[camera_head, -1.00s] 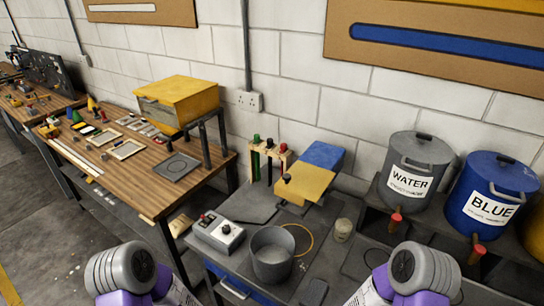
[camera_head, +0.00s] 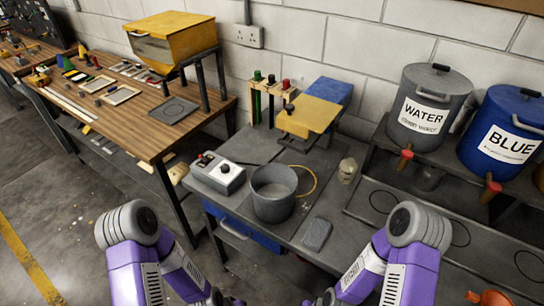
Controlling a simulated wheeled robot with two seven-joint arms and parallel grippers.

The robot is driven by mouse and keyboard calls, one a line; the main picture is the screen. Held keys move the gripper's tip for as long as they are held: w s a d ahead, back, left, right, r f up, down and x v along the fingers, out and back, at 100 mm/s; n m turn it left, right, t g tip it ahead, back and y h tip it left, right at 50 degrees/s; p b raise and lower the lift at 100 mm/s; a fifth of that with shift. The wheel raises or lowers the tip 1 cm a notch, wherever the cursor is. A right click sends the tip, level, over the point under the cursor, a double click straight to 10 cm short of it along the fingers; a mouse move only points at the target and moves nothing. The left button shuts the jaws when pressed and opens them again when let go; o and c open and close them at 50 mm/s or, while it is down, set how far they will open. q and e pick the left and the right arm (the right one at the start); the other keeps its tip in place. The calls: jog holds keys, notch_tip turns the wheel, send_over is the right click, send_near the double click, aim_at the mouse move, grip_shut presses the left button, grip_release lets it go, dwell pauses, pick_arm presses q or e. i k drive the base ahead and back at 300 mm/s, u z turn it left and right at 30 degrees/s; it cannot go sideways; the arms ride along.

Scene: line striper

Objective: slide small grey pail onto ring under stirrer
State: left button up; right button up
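The small grey pail (camera_head: 274,197) stands upright and open on the grey bench, and its inside looks empty. A thin yellow ring (camera_head: 315,184) lies flat on the bench, behind and to the right of the pail, which hides part of it. The stirrer (camera_head: 308,116), with a yellow head and blue rear part, stands behind the ring, towards the wall. My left arm (camera_head: 132,226) and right arm (camera_head: 413,226) show only as purple links with grey joints, on either side of the pail and apart from it. Neither gripper can be seen.
A control box (camera_head: 218,173) stands left of the pail. A dark grey block (camera_head: 317,233) lies front right of it, and a pale cup (camera_head: 347,170) stands right of the ring. WATER (camera_head: 426,110) and BLUE (camera_head: 503,135) drums stand at right.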

aim_at(274, 186)
jog(key=k, duration=0.5)
jog(key=u, duration=1.75)
jog(key=i, duration=1.4)
jog(key=z, duration=2.85)
